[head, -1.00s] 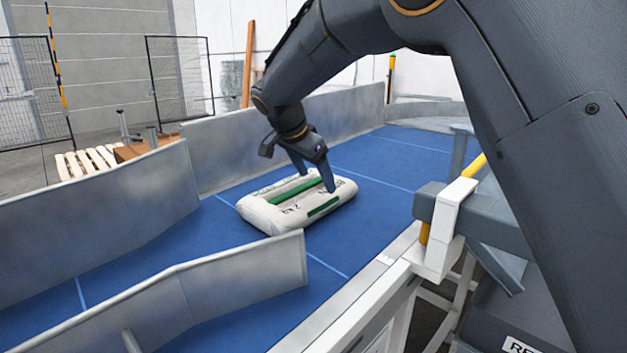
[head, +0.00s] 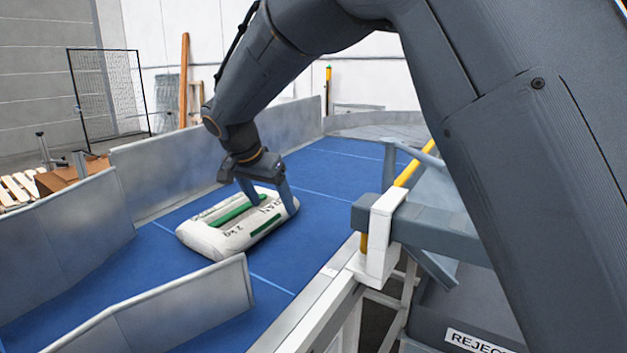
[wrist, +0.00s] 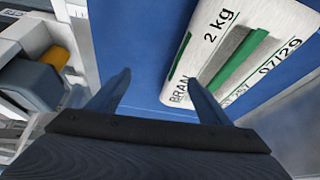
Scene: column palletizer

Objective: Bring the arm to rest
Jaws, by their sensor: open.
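My gripper (head: 266,188) is open, with its fingers pointing down at the far right end of a white sack with green stripes (head: 207,238). The sack lies flat on the blue conveyor belt (head: 316,216). In the wrist view my two fingers (wrist: 160,90) are spread with nothing held between them. The sack (wrist: 225,40) shows its printed "2 kg" face there, and the right finger overlaps its edge in the picture. I cannot tell whether that finger touches it.
Grey metal guide walls (head: 70,225) line the belt. A white and yellow post (head: 384,235) stands at the belt's near right edge, beside a bin labelled REJECT (head: 470,335). A wooden pallet (head: 20,187) and a mesh fence (head: 108,95) stand at the back left.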

